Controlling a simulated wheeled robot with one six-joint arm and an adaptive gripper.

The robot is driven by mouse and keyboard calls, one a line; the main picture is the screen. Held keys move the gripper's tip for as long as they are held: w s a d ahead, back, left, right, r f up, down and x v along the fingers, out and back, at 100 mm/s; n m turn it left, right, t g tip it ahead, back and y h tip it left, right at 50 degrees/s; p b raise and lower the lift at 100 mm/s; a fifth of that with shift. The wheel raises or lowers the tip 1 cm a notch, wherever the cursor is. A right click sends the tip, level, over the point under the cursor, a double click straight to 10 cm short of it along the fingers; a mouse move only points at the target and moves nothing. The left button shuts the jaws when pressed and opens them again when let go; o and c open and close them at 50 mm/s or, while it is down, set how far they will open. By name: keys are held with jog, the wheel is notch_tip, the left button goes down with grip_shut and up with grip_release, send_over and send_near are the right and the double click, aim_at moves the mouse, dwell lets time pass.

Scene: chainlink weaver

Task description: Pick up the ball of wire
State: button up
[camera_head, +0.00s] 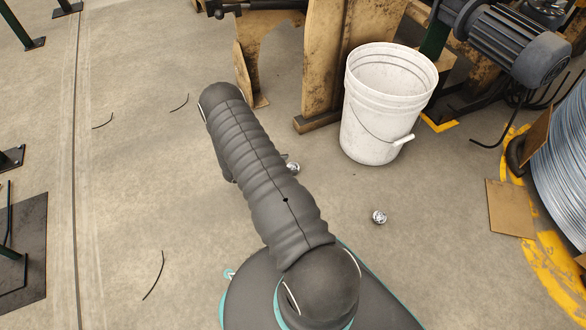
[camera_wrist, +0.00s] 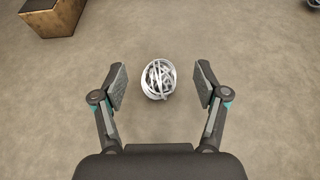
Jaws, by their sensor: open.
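A ball of silvery wire (camera_wrist: 158,79) lies on the concrete floor in the wrist view. It sits between the two spread fingers of my gripper (camera_wrist: 162,84), with a clear gap on each side. My gripper is open and holds nothing. In the head view, one small wire ball (camera_head: 293,168) shows just right of my arm, which hides most of my gripper. A second small wire ball (camera_head: 379,216) lies on open floor farther right, below the bucket.
A white bucket (camera_head: 371,128) stands right of my arm. A worn wooden block (camera_wrist: 51,17) is at the wrist view's top left. A wire spool (camera_head: 562,150) and a cardboard piece (camera_head: 510,208) are at the right. Thin wire scraps (camera_head: 153,276) lie on the left floor.

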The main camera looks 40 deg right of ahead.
jog(key=shift+f+b+x, duration=0.25)
jog(key=shift+b+x, duration=0.15)
jog(key=shift+x, duration=2.25)
jog(key=shift+a, duration=0.15)
jog(key=c, duration=1.2)
